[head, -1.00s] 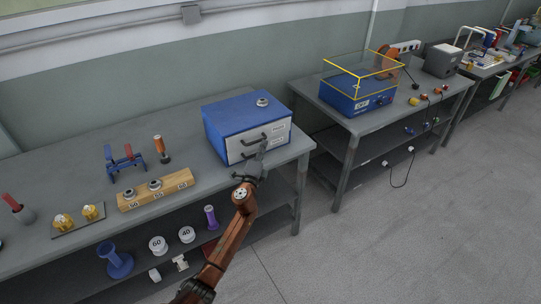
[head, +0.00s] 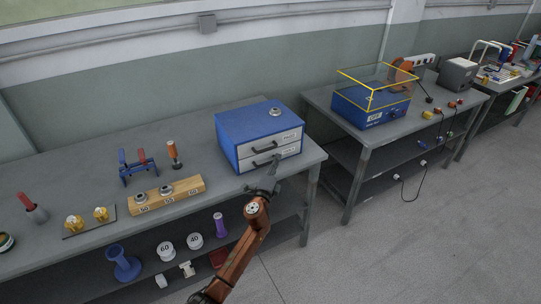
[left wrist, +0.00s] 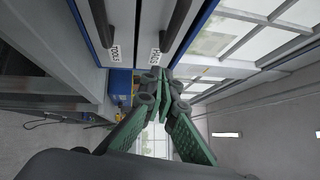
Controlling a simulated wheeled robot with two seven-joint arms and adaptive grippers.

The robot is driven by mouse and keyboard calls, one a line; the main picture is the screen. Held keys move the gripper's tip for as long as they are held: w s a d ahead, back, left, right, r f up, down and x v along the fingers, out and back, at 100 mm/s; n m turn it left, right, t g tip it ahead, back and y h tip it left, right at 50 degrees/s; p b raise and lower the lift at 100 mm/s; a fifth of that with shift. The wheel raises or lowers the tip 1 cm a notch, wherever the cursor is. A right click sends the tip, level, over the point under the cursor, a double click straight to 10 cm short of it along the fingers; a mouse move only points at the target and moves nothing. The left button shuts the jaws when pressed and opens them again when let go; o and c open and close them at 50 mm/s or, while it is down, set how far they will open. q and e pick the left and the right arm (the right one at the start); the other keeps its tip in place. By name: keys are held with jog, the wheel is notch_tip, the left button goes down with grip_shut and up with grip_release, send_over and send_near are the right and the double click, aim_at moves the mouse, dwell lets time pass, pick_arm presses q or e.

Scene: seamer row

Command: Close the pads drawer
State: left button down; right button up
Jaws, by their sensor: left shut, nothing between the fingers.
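The blue cabinet (head: 243,125) stands near the right end of the near bench. It has two pale drawers with dark handles. The upper drawer (head: 289,136) carries the pads label, which reads clearly in the left wrist view (left wrist: 156,54). The lower drawer (left wrist: 114,54) is labelled TOOLS. Both fronts look nearly flush; a small gap cannot be told. My left gripper (head: 275,168) is shut and empty, just in front of the lower drawer front. Its fingertips (left wrist: 160,82) show in the left wrist view, below the labels, apart from the handles. My right gripper is out of view.
A round metal part (head: 275,112) sits on the cabinet. A wooden block (head: 168,195) with ring parts and a blue stand (head: 137,168) are to its left on the bench. Spools lie on the shelf below. A second bench (head: 352,136) stands to the right across a gap.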

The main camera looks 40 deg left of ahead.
pick_arm(q)
jog(key=p+v, duration=0.1)
jog(key=v, duration=0.9)
jog(key=shift+d, duration=0.35)
jog(key=shift+w+f, duration=0.1)
jog(key=shift+f, duration=0.1)
